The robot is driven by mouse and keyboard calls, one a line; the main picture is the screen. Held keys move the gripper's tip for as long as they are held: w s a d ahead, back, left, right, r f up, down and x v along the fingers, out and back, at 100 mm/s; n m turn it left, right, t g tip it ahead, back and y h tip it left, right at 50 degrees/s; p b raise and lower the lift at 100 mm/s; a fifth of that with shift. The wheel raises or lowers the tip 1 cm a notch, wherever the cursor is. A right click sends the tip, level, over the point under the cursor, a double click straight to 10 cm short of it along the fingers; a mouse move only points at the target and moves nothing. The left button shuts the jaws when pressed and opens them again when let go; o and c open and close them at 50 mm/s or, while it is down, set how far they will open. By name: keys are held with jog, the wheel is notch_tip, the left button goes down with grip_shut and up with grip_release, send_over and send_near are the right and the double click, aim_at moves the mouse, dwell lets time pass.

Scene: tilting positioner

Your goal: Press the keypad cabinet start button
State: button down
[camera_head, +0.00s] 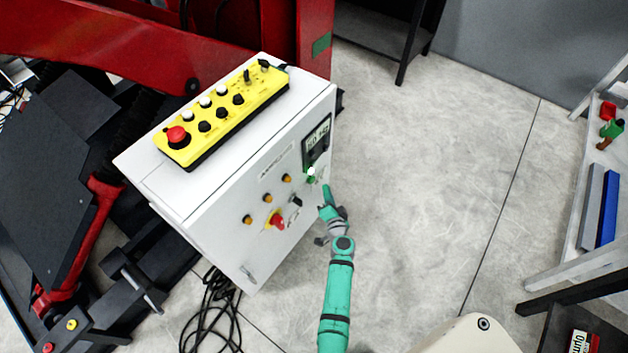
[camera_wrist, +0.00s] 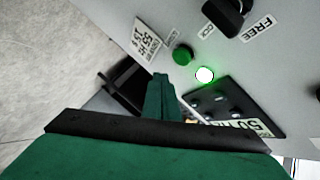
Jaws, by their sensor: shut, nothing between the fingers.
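The white keypad cabinet (camera_head: 222,215) stands in the middle of the head view. Its front carries a dark keypad panel with a display (camera_head: 316,142), which also shows in the wrist view (camera_wrist: 232,108). Beside it in the wrist view are a green button (camera_wrist: 182,54) and a bright white-lit round light with a green rim (camera_wrist: 204,74). My gripper (camera_head: 325,192) is near the front's right end, just below the lit light (camera_head: 311,172). Its fingers (camera_wrist: 160,78) are shut and empty, with tips close to the green button. I cannot tell whether they touch the panel.
A black selector knob (camera_wrist: 226,14) sits past the buttons. Orange lights (camera_head: 268,199) and a red knob on yellow (camera_head: 277,222) are lower on the front. A yellow pendant (camera_head: 221,112) lies on top. The floor at right is clear; a shelf (camera_head: 588,260) stands far right.

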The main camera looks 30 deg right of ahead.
jog(key=shift+s+d, duration=0.3)
jog(key=shift+s, duration=0.25)
jog(key=shift+s+d, duration=0.25)
jog(key=shift+s, duration=0.3)
jog(key=s+a+n+g+y, duration=0.15)
jog(key=s+a+n, duration=0.65)
jog(key=s+a, duration=1.2)
jog(key=s+a+r+n+y, duration=0.1)
jog(key=s+a+r+n, duration=0.1)
jog(key=s+a+r, duration=0.3)
jog(key=s+a+r+n+t+y, duration=0.1)
jog(key=s+a+r+n, duration=0.2)
jog(key=r, duration=0.8)
jog(key=s+a+r+n+t+y, duration=0.1)
jog(key=s+a+r+n+y, duration=0.1)
jog(key=s+a+r, duration=0.5)
jog(key=shift+a+r+n, duration=0.4)
jog(key=shift+a+r, duration=0.35)
jog(key=shift+a, duration=0.15)
jog(key=shift+s+t, duration=0.1)
jog(key=shift+t, duration=0.15)
